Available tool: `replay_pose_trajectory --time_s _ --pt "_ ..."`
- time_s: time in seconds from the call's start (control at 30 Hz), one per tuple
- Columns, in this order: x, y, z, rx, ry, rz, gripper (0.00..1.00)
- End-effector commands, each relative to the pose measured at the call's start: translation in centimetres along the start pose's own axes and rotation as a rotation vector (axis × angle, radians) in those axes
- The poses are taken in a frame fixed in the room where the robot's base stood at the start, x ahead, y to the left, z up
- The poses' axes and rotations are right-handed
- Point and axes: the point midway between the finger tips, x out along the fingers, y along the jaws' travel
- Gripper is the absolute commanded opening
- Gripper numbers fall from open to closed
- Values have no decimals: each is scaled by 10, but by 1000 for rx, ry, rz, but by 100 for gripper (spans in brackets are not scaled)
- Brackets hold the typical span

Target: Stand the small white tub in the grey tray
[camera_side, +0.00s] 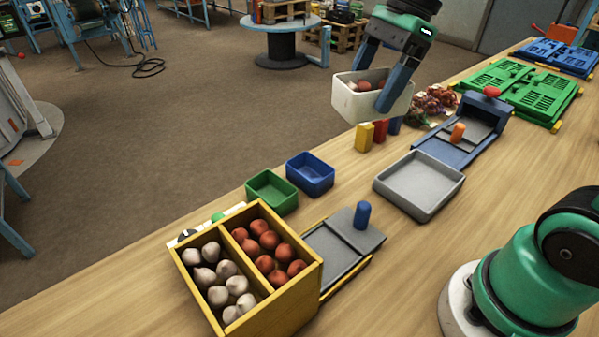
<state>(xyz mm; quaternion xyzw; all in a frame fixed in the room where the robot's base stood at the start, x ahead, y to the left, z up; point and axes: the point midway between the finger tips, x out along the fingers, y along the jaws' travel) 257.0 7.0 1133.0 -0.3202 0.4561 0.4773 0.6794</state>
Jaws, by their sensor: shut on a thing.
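The small white tub (345,104) is held in the air at the upper middle of the side view. Several reddish round sacks and at least one pale one show inside it. My gripper (388,100) is shut on the tub, with one blue finger down over its near right side. The other finger is partly hidden. The tub looks roughly upright. The grey tray (417,186) lies on the wooden table, lower and to the right of the tub. The tray is empty.
A yellow two-part box (300,311) holds pale and red sacks at front left. Green (272,192) and blue (310,174) bins stand behind it. Yellow and red blocks (364,137) stand below the tub. A blue-framed fixture (462,139) with an orange peg adjoins the tray.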

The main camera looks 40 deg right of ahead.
Motion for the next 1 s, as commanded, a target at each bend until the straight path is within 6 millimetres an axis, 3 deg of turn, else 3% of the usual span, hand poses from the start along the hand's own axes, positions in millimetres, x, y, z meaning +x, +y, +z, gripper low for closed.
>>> replay_pose_trajectory --time_s 0.1,0.3,0.4,0.57,0.67,1.0 --pt "-18 -16 -46 134 0 -55 18" --pt "-42 -22 -110 302 -3 -125 18" --pt "-50 -20 -132 357 -4 -147 18" --pt "-55 -17 -150 401 -5 -167 18" --pt "-47 -16 -156 407 -5 -169 18" --pt "20 -16 -183 406 -4 -169 18"
